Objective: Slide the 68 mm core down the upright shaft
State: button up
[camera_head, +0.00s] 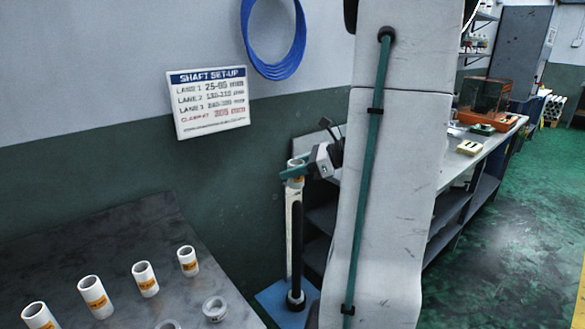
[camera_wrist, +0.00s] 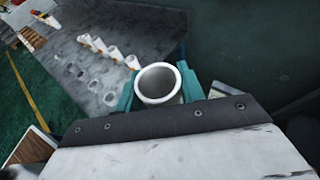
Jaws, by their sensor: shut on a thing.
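The white core (camera_head: 298,163) is held upright between the teal fingers of my gripper (camera_head: 293,173). In the wrist view I look into the open bore of the core (camera_wrist: 158,84), with a finger of my gripper (camera_wrist: 157,78) on each side. No shaft shows inside the bore. The dark upright shaft (camera_head: 297,245) stands below the core on a blue base (camera_head: 272,300), with a dark collar at its foot. The core appears above the shaft's top, with a gap between them. I cannot tell exactly how well they line up in depth.
A pale post (camera_head: 289,240) stands close beside the shaft. A grey table (camera_head: 120,235) at left holds several white cores with orange labels and some short rings (camera_head: 215,309). A shelved bench (camera_head: 452,205) stands at right, behind my arm. A sign (camera_head: 208,101) hangs on the wall.

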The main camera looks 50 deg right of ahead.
send_over(295, 282)
jog(key=w, duration=0.1)
jog(key=shift+w+d+f, duration=0.1)
jog(key=shift+d+f, duration=0.05)
jog(key=shift+f, duration=1.4)
jog(key=shift+w+d+f, duration=0.1)
jog(key=shift+d+f, duration=0.05)
jog(key=shift+f, duration=1.35)
jog(key=shift+d+f, duration=0.15)
jog(key=shift+f, duration=1.4)
jog(key=shift+f, duration=0.2)
notch_tip(295, 282, down, 32)
jog(key=shift+s+d+f, duration=0.1)
jog(key=shift+s+f, duration=0.05)
jog(key=shift+f, duration=0.1)
jog(key=o, duration=1)
jog(key=v, duration=0.7)
jog(key=shift+s+d+r, duration=0.1)
jog(key=shift+s+d, duration=0.1)
jog(key=shift+s, duration=0.1)
